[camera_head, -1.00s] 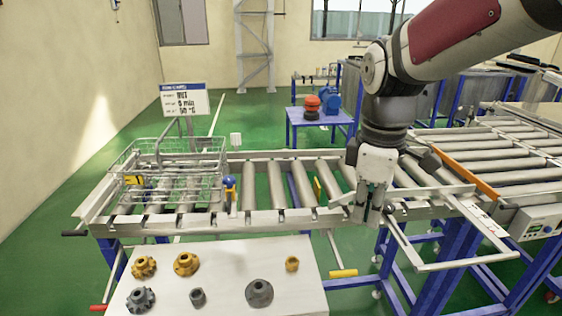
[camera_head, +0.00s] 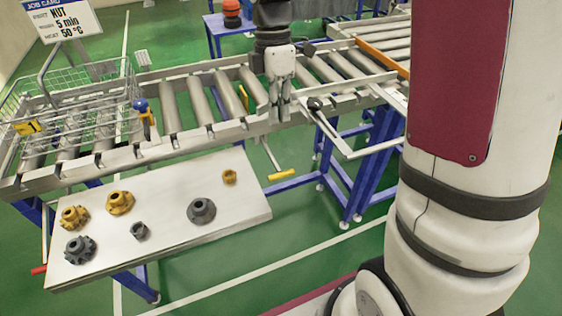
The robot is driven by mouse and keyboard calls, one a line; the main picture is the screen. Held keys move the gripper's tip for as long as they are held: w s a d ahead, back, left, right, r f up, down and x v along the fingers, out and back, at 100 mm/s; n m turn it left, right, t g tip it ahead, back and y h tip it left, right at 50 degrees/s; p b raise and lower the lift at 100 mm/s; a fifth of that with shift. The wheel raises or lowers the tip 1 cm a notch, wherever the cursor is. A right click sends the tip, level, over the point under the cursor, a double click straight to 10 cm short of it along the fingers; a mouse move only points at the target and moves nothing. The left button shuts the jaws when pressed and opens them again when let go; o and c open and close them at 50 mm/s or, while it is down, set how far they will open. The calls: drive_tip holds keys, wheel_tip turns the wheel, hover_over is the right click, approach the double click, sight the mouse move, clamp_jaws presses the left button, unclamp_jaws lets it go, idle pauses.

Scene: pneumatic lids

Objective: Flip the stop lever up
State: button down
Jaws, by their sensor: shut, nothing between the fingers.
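My gripper (camera_head: 280,110) points down at the front rail of the roller conveyor (camera_head: 190,139), with its fingers together and nothing between them. A lever with a black knob (camera_head: 315,103) is just right of the fingers; I cannot tell whether they touch. A rod with a yellow handle (camera_head: 281,174) hangs below the rail, pointing down. A blue-knobbed part (camera_head: 140,106) stands by the rail at the left, and a red handle (camera_head: 38,270) is low at the far left. No label shows which one is the stop lever.
A wire basket (camera_head: 75,88) with a yellow tag sits on the rollers at left, beside a job card sign (camera_head: 62,18). A white table (camera_head: 165,235) in front holds several gears and nuts. An open metal frame (camera_head: 345,150) juts out right of my gripper. My arm covers the right side.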

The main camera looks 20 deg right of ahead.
sight(281, 173)
drive_tip(key=s+f, duration=0.1)
drive_tip(key=f, duration=0.3)
drive_tip(key=s+f, duration=0.1)
drive_tip(key=f, duration=0.8)
drive_tip(key=shift+s+a+f, duration=0.15)
drive_tip(key=shift+s+f, duration=0.15)
drive_tip(key=shift+s, duration=0.1)
drive_tip(key=shift+f, duration=0.25)
drive_tip(key=f, duration=0.3)
drive_tip(key=f+b, duration=0.1)
drive_tip(key=f, duration=0.1)
drive_tip(key=shift+s+a+f, duration=0.1)
drive_tip(key=shift+s+f, duration=0.15)
drive_tip(key=shift+f, duration=0.1)
drive_tip(key=shift+r+p, duration=0.45)
drive_tip(key=shift+r, duration=0.15)
wheel_tip(281, 173, up, 13)
drive_tip(key=s+p, duration=0.2)
drive_tip(key=shift+d, duration=0.2)
